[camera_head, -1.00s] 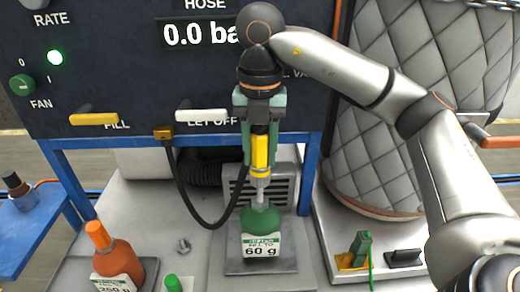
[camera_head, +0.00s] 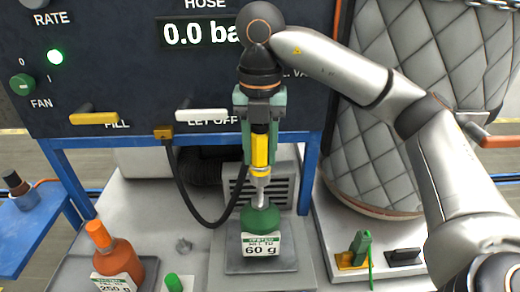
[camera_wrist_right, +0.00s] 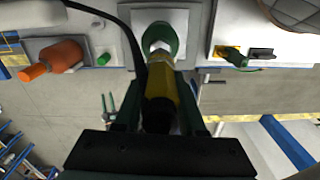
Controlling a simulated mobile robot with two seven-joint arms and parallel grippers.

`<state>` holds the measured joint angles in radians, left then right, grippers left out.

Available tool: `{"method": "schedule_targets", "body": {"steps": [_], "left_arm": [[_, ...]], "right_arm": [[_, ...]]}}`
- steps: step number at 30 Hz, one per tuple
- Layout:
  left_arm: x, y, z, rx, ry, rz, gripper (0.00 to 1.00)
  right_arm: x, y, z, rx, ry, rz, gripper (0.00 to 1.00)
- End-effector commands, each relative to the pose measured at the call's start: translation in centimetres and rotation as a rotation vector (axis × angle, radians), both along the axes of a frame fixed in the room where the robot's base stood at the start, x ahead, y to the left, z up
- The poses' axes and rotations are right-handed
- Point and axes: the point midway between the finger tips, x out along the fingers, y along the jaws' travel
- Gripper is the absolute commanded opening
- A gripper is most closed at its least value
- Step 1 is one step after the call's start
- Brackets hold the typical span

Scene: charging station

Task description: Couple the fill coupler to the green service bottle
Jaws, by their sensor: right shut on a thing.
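My right gripper (camera_head: 261,137) points down and is shut on the yellow and black fill coupler (camera_head: 260,151). The coupler hangs upright, with its metal end at the neck of the green service bottle (camera_head: 260,222). From the head I cannot tell whether it is seated or only touching. The bottle stands upright on a grey scale plate (camera_head: 289,261), with a label reading 60 g. In the right wrist view the coupler (camera_wrist_right: 160,95) lies between the fingers (camera_wrist_right: 162,120), its tip over the green bottle (camera_wrist_right: 172,38). My left gripper is not in view.
An orange bottle (camera_head: 119,257) labelled 250 g stands at the left, beside a small green cap (camera_head: 173,283). A black hose (camera_head: 172,190) loops from the panel to the coupler. A green-handled item (camera_head: 361,246) stands at the right. The display (camera_head: 200,33) reads 0.0 bar.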

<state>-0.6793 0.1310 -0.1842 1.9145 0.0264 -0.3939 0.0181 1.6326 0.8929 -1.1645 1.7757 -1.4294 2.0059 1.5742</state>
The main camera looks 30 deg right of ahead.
Motion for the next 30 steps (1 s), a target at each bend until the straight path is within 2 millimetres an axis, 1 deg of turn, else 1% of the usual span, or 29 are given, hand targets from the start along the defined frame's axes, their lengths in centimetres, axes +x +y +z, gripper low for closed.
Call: {"method": "schedule_targets", "body": {"steps": [17, 30], "left_arm": [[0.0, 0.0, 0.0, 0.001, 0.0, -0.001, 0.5], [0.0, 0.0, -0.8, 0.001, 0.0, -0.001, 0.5]], "right_arm": [[0.0, 0.0, 0.0, -0.001, -0.001, 0.0, 0.0], [0.0, 0.0, -1.1, 0.0, -0.001, 0.0, 0.0]]}}
